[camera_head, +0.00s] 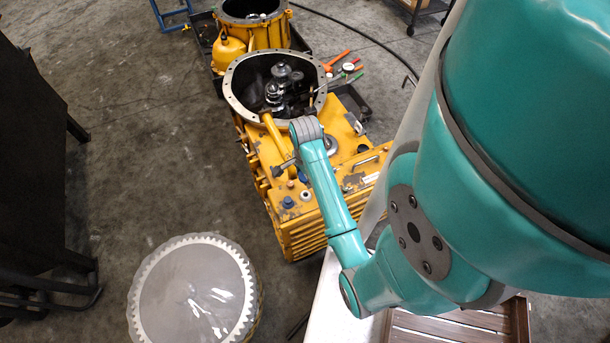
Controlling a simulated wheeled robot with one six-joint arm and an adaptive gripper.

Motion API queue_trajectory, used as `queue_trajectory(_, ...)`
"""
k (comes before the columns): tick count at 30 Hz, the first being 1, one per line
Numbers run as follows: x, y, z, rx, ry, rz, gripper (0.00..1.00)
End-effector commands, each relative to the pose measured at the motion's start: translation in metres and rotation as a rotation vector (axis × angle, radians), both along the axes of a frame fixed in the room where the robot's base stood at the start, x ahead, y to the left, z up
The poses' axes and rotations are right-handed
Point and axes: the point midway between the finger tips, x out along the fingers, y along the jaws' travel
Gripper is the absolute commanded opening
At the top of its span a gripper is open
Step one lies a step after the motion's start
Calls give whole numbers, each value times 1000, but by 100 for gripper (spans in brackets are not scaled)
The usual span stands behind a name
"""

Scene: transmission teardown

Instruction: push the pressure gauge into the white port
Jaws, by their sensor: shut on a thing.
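My teal arm reaches over the yellow transmission case (262,155), and its grey-banded wrist is above the case, just in front of the open bell housing. My gripper cannot be made out; the wrist and forearm cover the area beneath them. A pressure gauge cannot be identified for certain. A small round white-faced thing that looks like a dial (348,67) lies among tools right of the bell housing. A small whitish round fitting (306,195) on the case top may be the white port; I cannot tell. A blue cap (288,202) sits beside it.
A second yellow housing (268,36) stands behind. An orange-handled tool (338,57) lies to the right. A large covered gear (196,292) stands in front left, and dark furniture (35,170) is at the left. The floor between is clear.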

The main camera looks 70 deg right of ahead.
Motion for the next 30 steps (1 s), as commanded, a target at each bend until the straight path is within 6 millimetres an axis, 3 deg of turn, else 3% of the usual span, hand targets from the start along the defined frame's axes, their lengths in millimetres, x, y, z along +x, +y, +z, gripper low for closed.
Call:
queue_trajectory(19, -1, 0, -50, 0, 0, -6, 9)
queue_trajectory(30, -1, -1, -59, -1, -1, -5, 9)
